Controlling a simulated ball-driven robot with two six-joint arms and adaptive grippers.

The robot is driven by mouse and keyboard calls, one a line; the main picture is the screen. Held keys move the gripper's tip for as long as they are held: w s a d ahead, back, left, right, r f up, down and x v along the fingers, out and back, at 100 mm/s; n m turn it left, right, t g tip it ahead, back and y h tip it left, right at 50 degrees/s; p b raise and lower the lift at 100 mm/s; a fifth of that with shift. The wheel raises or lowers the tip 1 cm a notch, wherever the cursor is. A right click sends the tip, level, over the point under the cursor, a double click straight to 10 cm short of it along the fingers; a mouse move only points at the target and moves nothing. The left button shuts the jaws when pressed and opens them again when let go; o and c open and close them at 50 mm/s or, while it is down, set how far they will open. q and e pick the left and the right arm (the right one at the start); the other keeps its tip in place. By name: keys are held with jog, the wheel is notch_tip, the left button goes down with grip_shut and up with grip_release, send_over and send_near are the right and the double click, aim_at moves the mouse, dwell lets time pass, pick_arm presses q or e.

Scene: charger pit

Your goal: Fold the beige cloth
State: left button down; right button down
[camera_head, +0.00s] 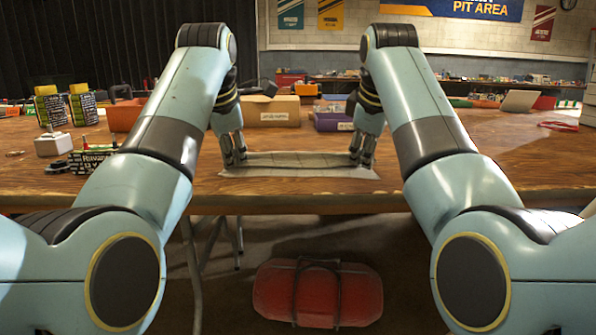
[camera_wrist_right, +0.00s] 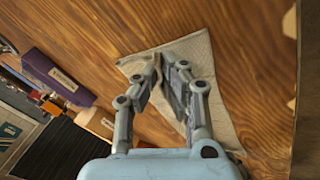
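The beige cloth (camera_head: 300,172) lies near the front edge of the wooden table, between my two grippers. Its far part looks darker and slightly raised. My left gripper (camera_head: 235,158) points down at the cloth's left end; its fingers are close together, but I cannot tell whether cloth is between them. My right gripper (camera_head: 362,158) points down at the right end. In the right wrist view, the right gripper's fingertips (camera_wrist_right: 160,68) are close together with a raised bit of cloth between them. The rest of the cloth (camera_wrist_right: 195,48) spreads beneath and beyond the fingers.
A cardboard box (camera_head: 272,112) and a purple box (camera_head: 332,122) stand behind the cloth. An orange-brown bin (camera_head: 125,116) and several small items are at the left. A red case (camera_head: 318,294) lies below on the floor.

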pick_arm(q)
jog(key=c, duration=1.2)
grip_release()
pick_arm(e)
jog(key=c, duration=1.2)
grip_release()
pick_arm(q)
jog(key=v, duration=0.3)
jog(key=shift+w+r, duration=0.15)
jog(key=shift+w, duration=0.15)
pick_arm(e)
jog(key=v, duration=0.3)
jog(key=shift+w+r, duration=0.15)
jog(key=shift+w, duration=0.1)
pick_arm(q)
jog(key=s+v, duration=0.1)
jog(key=v, duration=0.6)
jog(key=shift+s, duration=0.35)
pick_arm(e)
jog(key=s+v, duration=0.1)
jog(key=v, duration=0.6)
jog(key=shift+s, duration=0.35)
